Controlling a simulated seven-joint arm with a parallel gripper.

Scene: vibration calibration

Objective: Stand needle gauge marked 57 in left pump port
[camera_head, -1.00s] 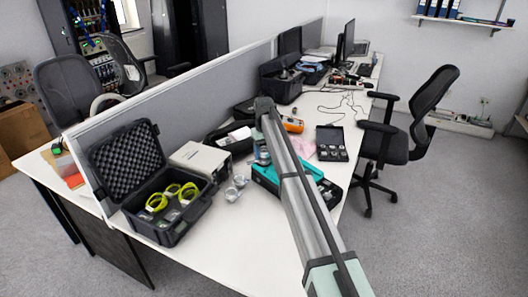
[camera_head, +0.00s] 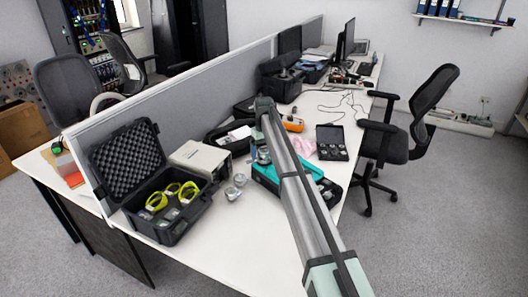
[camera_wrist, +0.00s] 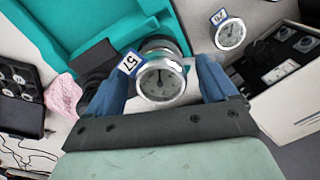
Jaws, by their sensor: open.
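The needle gauge marked 57 (camera_wrist: 161,80) is a round, silver-rimmed dial with a blue-edged number tag, facing up in the wrist view. My gripper (camera_wrist: 163,70) has its two blue fingers apart, one on each side of this gauge, with gaps showing. A dark round part with a metal ring shows just behind the gauge; I cannot tell whether it is a port. The teal body (camera_wrist: 105,22), probably the pump, fills the upper left there and shows in the head view (camera_head: 266,179), partly behind my arm.
In the head view, a black case (camera_head: 168,212) with yellow-green items stands open left of the gauges. A beige instrument box (camera_head: 200,158), a black tray of round parts (camera_head: 332,142) and pink cloth (camera_head: 303,145) are nearby. The front of the table is clear.

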